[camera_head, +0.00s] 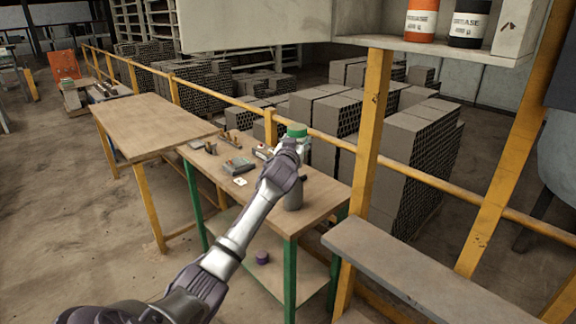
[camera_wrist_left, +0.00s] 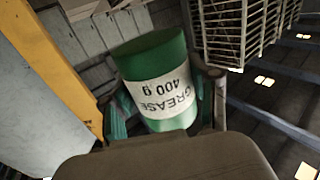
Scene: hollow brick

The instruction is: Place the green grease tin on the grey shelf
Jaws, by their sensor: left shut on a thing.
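The green grease tin (camera_head: 297,130) has a green top and a white label, and it is up off the green-legged workbench. My left gripper (camera_head: 292,148) is shut on it. The left wrist view shows the tin (camera_wrist_left: 160,85) between the two fingers (camera_wrist_left: 165,105), its label reading "GREASE 400 g" upside down. A bare grey shelf (camera_head: 430,268) runs at the lower right, apart from the tin. A higher pale grey shelf (camera_head: 440,47) at the top right bears an orange tin (camera_head: 421,18) and a black tin (camera_head: 468,22). My right gripper is not in view.
The workbench (camera_head: 310,205) holds small tools and a grey bottle (camera_head: 293,195). A yellow post (camera_head: 372,130) and a yellow rail (camera_head: 225,97) stand near my arm. Stacks of hollow bricks (camera_head: 400,140) lie behind. A wooden table (camera_head: 150,122) is clear on top.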

